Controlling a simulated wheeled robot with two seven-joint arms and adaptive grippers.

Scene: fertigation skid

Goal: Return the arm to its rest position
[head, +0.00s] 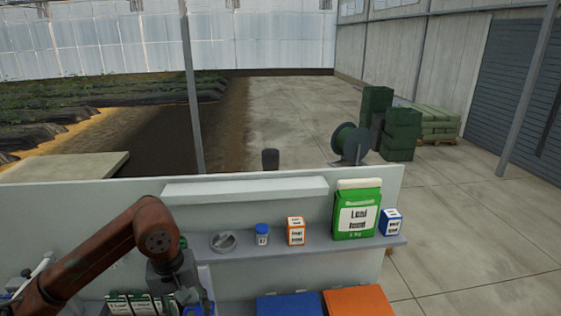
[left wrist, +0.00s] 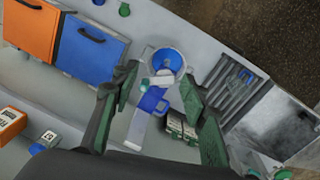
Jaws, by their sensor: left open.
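My left arm (head: 110,250), reddish brown, comes in from the left in the head view. It bends at an elbow-like joint, and my left gripper (head: 188,295) points down in front of the skid's panel, partly cut off by the lower edge. In the left wrist view my left gripper (left wrist: 160,88) has its two green-padded fingers wide apart, with nothing held between them. Beyond the gap are a round blue-and-white fitting (left wrist: 166,62) and a blue part (left wrist: 154,101) on a pale strip. My right gripper is in neither view.
Green-and-white packs (head: 138,303) stand close to my left gripper. The shelf (head: 325,246) carries a grey round part (head: 223,241), a blue jar (head: 262,234), an orange-white box (head: 295,231), a green bag (head: 357,212) and a blue box (head: 390,222). Blue (head: 290,305) and orange (head: 358,302) bins sit below.

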